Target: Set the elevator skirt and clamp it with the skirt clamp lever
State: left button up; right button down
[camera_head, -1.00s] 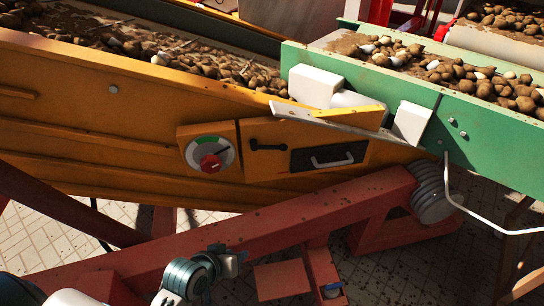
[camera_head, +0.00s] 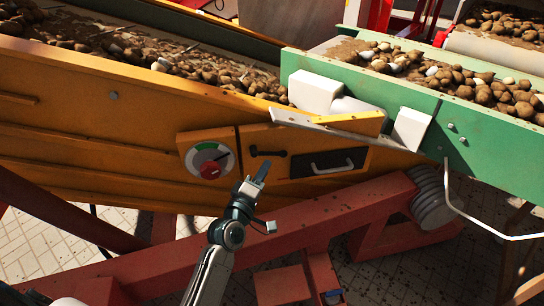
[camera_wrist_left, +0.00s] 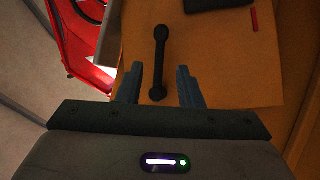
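The small black lever (camera_head: 267,152) lies level on the orange side panel, between the red-knob dial and a dark plate (camera_head: 328,163) with a pale handle. I take it for the skirt clamp lever. My left gripper (camera_head: 259,174) is just below it, pointing up at the panel. In the left wrist view the gripper (camera_wrist_left: 159,86) is open and empty. The black lever (camera_wrist_left: 159,62) stands ahead, its near end appearing between the two fingers; I cannot tell the exact gap. A grey metal strip with a yellow bar (camera_head: 345,122) sits at the belt junction, perhaps the skirt. My right gripper is out of view.
The dial (camera_head: 209,160) with a red knob is left of the lever. A red beam (camera_head: 310,225) runs below the panel. The orange conveyor and the green conveyor (camera_head: 485,130) carry potatoes above. A bent pale rod (camera_head: 460,208) hangs at the right.

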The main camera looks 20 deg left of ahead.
pick_arm(q)
jog(key=w, duration=0.6)
jog(key=shift+d+r, duration=0.35)
jog(key=shift+c, duration=0.2)
grip_shut()
